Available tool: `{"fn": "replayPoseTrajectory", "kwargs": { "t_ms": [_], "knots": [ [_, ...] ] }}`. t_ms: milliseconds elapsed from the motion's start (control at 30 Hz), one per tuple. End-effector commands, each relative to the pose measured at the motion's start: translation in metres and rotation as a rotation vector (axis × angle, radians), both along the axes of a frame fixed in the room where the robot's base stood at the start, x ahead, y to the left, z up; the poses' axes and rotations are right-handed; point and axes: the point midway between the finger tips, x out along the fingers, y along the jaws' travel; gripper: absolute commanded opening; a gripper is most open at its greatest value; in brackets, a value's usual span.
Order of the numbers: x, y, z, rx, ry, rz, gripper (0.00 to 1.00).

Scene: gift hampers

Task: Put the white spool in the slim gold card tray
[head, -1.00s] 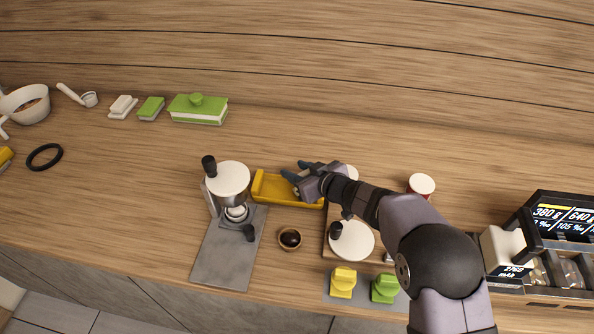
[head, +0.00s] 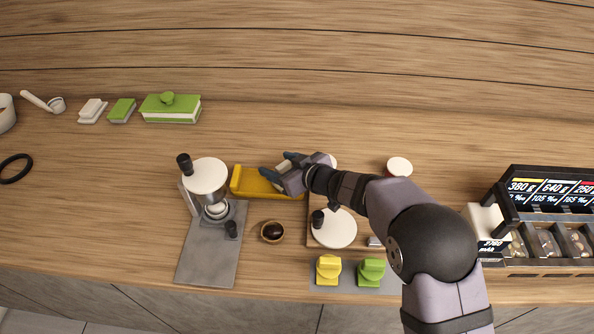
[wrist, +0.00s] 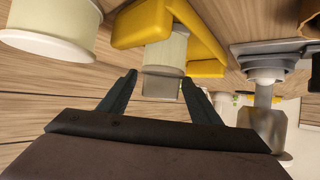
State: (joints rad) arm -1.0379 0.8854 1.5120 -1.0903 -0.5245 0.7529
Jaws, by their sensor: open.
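The slim gold card tray (head: 240,183) lies on the counter, left of the board. It also shows at the top of the wrist view (wrist: 205,68). A pale cream-white spool (wrist: 166,52) shows between the tray's gold sides, just beyond my fingertips; whether it rests on the tray floor is hard to tell. My gripper (head: 270,172) is over the tray, its jaws open and apart (wrist: 161,88). In the head view my gripper and arm cover part of the tray and most of the spool.
A machine with a white disc top (head: 205,175) stands close left of the tray. A small brown bowl (head: 271,232) sits in front. A larger cream spool (wrist: 50,35) is at the wrist view's upper left. The counter behind the tray is clear.

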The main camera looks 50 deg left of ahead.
Motion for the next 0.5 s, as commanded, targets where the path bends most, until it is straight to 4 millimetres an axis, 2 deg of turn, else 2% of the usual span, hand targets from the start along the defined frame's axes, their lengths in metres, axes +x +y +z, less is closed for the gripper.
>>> {"fn": "replayPoseTrajectory", "kwargs": {
  "t_ms": [500],
  "knots": [
    [0.0,-0.069,0.038,0.002,-0.001,0.0,0.58]
  ]
}}
